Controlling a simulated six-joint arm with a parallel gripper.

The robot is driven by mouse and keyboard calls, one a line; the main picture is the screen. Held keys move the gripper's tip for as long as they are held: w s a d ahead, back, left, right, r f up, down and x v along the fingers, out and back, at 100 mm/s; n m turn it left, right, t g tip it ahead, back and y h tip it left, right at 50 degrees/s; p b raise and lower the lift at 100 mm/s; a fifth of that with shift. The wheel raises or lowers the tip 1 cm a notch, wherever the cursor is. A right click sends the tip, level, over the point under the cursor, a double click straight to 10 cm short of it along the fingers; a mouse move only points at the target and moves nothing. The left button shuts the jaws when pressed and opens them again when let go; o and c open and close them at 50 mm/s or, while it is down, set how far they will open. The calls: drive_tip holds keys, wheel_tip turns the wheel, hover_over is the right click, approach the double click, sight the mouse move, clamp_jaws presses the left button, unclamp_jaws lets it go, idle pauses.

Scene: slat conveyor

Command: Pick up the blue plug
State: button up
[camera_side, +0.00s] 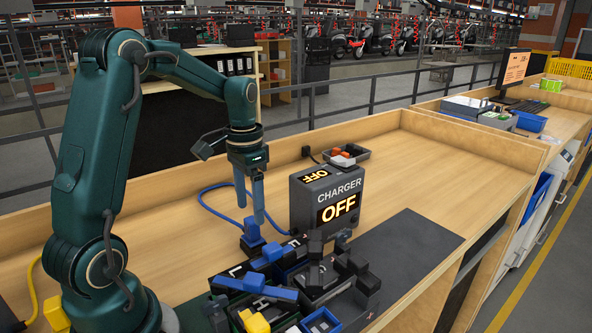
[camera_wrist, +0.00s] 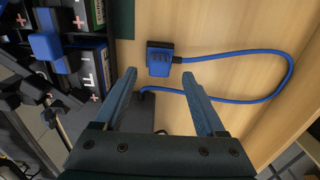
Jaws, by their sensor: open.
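The blue plug (camera_side: 252,233) rests on the wooden bench near the left side of the charger, at the end of a blue cable. In the wrist view the plug (camera_wrist: 159,66) is blue with a dark end and lies just ahead of the fingertips, roughly centred between them. My gripper (camera_side: 250,213) points down above the plug, with its two blue fingers apart and nothing between them. In the wrist view my gripper (camera_wrist: 159,76) also shows open. I cannot tell the exact height gap to the plug.
The dark charger (camera_side: 327,197) reads OFF and stands right of my gripper. Several black battery blocks with blue or black connectors (camera_side: 267,291) crowd the front. The blue cable (camera_wrist: 270,52) loops over bare bench in the wrist view.

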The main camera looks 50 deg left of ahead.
sight(251, 219)
drive_tip(key=shift+f, duration=2.2)
drive_tip(key=shift+c, duration=0.3)
clamp_jaws()
drive_tip(key=shift+r, duration=0.1)
